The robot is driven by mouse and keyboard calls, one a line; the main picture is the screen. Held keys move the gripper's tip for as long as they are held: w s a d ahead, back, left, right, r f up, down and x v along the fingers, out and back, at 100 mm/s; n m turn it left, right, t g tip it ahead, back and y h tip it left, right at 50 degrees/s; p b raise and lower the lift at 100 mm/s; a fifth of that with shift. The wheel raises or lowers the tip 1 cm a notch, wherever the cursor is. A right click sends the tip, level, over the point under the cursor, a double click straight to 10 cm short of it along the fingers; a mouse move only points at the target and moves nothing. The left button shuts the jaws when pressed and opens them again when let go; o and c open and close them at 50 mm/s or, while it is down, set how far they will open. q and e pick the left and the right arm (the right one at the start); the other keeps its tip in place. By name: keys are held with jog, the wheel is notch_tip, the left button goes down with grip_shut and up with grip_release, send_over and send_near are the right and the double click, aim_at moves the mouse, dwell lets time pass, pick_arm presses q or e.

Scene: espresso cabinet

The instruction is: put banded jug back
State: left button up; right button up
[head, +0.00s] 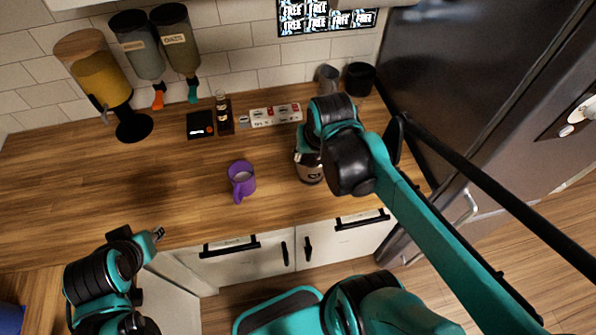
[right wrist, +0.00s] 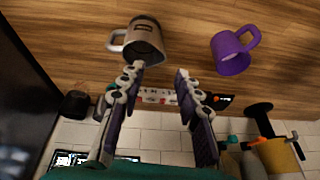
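The banded jug, a pale metallic jug with a dark band, stands on the wooden counter (head: 75,185). In the head view the jug (head: 309,172) is partly hidden by my right wrist. In the right wrist view the jug (right wrist: 147,40) shows its side handle at the left, just past the fingertips and nearer the left finger. My right gripper (right wrist: 158,73) is open, with nothing between its fingers. My left gripper (head: 157,235) is over the counter's front edge at the lower left, away from the jug; its opening is too small to tell.
A purple mug (head: 241,178) stands left of the jug. Behind are a dark bottle (head: 223,110), a black box (head: 200,124), a white strip (head: 275,115), a grey cup (head: 327,78) and a black cup (head: 360,78). Dispensers (head: 95,70) stand back left; a dark fridge (head: 480,90) is at right.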

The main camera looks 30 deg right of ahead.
jog(key=s+a+n+t, duration=0.2)
jog(key=s+a+n, duration=0.1)
jog(key=s+a, duration=0.1)
jog(key=shift+a+f+n+t+y, duration=0.3)
jog(key=shift+a+f+t, duration=0.1)
jog(key=shift+a, duration=0.35)
jog(key=shift+w, duration=0.1)
notch_tip(320, 180, down, 11)
jog(key=b, duration=1)
jog(key=shift+r+b, duration=0.2)
jog(key=shift+b, duration=0.1)
